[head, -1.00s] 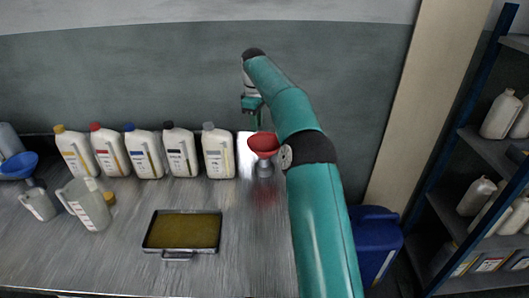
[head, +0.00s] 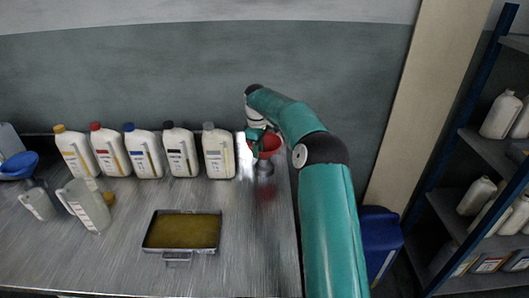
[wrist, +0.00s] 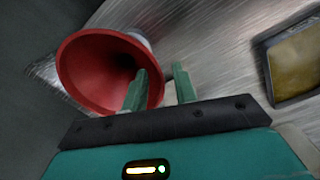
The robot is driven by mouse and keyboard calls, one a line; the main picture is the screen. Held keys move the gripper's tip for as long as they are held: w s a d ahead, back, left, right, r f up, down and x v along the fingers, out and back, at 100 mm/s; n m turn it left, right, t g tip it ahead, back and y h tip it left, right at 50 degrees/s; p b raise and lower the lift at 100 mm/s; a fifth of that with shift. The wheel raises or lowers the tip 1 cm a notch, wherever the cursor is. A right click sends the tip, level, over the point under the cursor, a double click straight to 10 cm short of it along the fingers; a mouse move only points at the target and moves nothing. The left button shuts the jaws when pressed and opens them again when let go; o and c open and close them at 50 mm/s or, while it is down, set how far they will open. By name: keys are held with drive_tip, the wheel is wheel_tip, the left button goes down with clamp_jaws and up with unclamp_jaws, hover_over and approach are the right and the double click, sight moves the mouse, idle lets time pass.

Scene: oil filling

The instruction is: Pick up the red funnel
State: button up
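The red funnel (head: 271,146) stands with its wide mouth up on a grey holder (head: 264,167) near the back right of the bench. In the wrist view the funnel (wrist: 84,68) shows its open mouth towards the camera. My gripper (wrist: 160,82) is open, with its two green fingers apart. One finger overlaps the funnel's mouth in the wrist view and the other is past its rim on the right. I cannot tell whether either finger touches the funnel. In the head view my gripper (head: 257,146) is at the funnel and partly covers it.
Several white bottles (head: 145,155) stand in a row left of the funnel. A tray of oil (head: 150,243) lies at the front, also in the wrist view (wrist: 270,75). A blue funnel (head: 20,163) and a jug (head: 92,212) are at the left. A blue canister (head: 378,240) stands right of the bench.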

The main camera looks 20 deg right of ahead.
clamp_jaws()
drive_tip(key=shift+r, duration=0.1)
